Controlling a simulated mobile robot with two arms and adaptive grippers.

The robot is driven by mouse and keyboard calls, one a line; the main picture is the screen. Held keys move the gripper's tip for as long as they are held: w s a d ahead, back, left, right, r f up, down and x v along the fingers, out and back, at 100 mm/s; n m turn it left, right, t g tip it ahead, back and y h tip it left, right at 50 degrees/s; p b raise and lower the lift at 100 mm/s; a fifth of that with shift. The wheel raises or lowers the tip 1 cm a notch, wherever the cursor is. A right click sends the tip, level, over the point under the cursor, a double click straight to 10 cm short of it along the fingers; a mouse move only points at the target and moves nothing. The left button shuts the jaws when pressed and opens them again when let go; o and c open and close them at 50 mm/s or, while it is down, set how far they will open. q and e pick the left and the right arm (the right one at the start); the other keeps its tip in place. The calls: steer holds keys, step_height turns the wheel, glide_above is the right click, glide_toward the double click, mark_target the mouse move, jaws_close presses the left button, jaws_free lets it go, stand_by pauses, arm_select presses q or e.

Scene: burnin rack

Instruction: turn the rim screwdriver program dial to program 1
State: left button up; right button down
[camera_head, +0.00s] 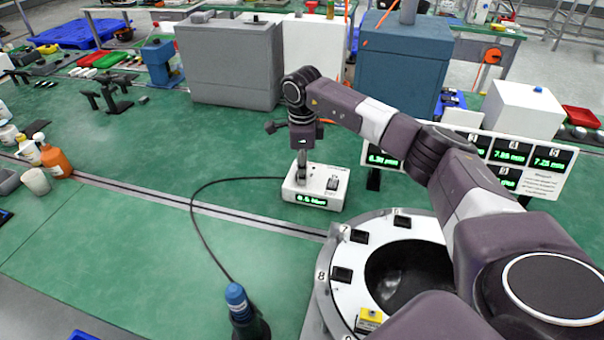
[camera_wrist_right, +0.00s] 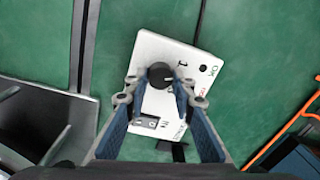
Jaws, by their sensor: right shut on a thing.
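The rim screwdriver controller is a small white box (camera_head: 316,187) on the green bench, with a lit green display on its front face (camera_head: 312,200). In the wrist view the box (camera_wrist_right: 150,48) has a round black dial (camera_wrist_right: 160,76) near its middle, with a "1" marked just beside it. The dial's pointer setting is too small to read surely. My right gripper (camera_head: 301,168) points down over the box; in the wrist view its fingertips (camera_wrist_right: 158,90) are closed on the dial from both sides. The screwdriver (camera_head: 238,303), blue-topped, is cabled to the box. My left gripper is not in view.
A round white fixture (camera_head: 334,308) with numbered slots stands right of the screwdriver. A white panel of green displays (camera_head: 541,185) stands behind my right arm. Grey (camera_head: 230,62) and blue (camera_head: 402,62) boxes stand behind. Bottles (camera_head: 55,158) are at left; the bench left of the controller is clear.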

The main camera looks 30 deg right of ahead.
steer(key=shift+n+b, duration=0.5)
steer(key=shift+n, duration=1.2)
steer(key=c, duration=1.6)
jaws_free()
steer(key=r, duration=1.2)
steer(key=shift+s, duration=0.3)
